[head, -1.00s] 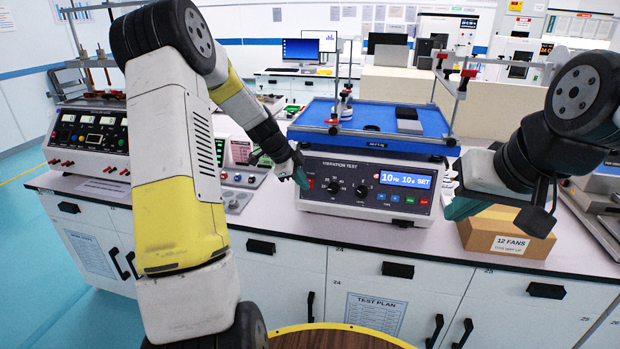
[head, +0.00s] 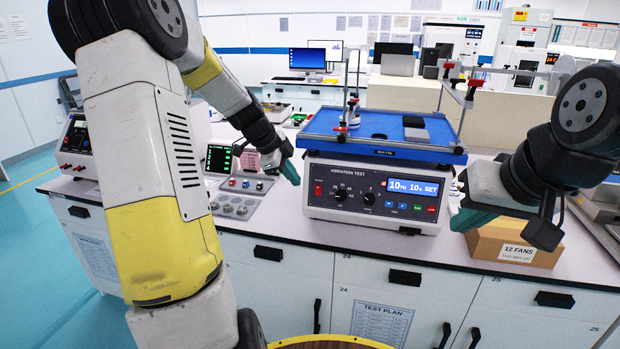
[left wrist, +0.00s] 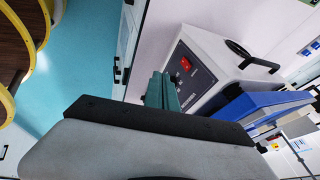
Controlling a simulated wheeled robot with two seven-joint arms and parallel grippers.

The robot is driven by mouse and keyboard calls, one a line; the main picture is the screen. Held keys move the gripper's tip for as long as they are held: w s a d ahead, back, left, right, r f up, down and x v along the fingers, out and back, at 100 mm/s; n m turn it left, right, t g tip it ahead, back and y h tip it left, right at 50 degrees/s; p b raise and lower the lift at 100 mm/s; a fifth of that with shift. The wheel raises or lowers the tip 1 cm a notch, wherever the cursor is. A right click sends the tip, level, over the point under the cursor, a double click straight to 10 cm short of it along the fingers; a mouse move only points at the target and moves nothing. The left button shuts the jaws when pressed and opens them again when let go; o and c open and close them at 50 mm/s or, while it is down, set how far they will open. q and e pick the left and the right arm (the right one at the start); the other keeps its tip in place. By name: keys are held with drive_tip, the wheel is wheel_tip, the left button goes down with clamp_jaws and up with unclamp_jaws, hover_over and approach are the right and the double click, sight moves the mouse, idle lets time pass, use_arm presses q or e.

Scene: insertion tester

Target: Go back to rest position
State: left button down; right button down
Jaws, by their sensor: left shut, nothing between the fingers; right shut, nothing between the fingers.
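My left gripper (head: 291,172) is shut and empty, in the air just left of the vibration tester (head: 330,205). In the left wrist view its teal fingers (left wrist: 160,92) are together, beside the tester's front panel (left wrist: 192,73). A gap shows between the fingertips and the red switch (head: 318,189) in the head view. The display on the tester reads "10Hz 10s SET". My right gripper (head: 462,219) is shut and empty, at the tester's right end, in front of the cardboard box (head: 490,243); part of it is hidden behind my right wrist.
A small panel with knobs (head: 236,204) lies to the left. A power unit (head: 75,143) stands at the far left. The counter's front edge runs below both grippers.

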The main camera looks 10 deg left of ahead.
use_arm(q)
drive_tip(key=s+d+r+n, duration=0.2)
drive_tip(key=s+n, duration=0.3)
drive_tip(key=s, duration=0.4)
drive_tip(key=s+d+r+n+t+y, duration=0.1)
drive_tip(key=s+r+n, duration=0.4)
drive_tip(key=s, duration=0.5)
drive_tip(key=s+d+r+n+y, duration=0.1)
drive_tip(key=s+d+r+n, duration=0.2)
drive_tip(key=s+n, duration=0.4)
drive_tip(key=s+r, duration=0.1)
drive_tip(key=s, duration=0.1)
drive_tip(key=shift+s+d+r+t, duration=0.2)
drive_tip(key=shift+s+d+t, duration=0.1)
drive_tip(key=shift+s+d, duration=0.1)
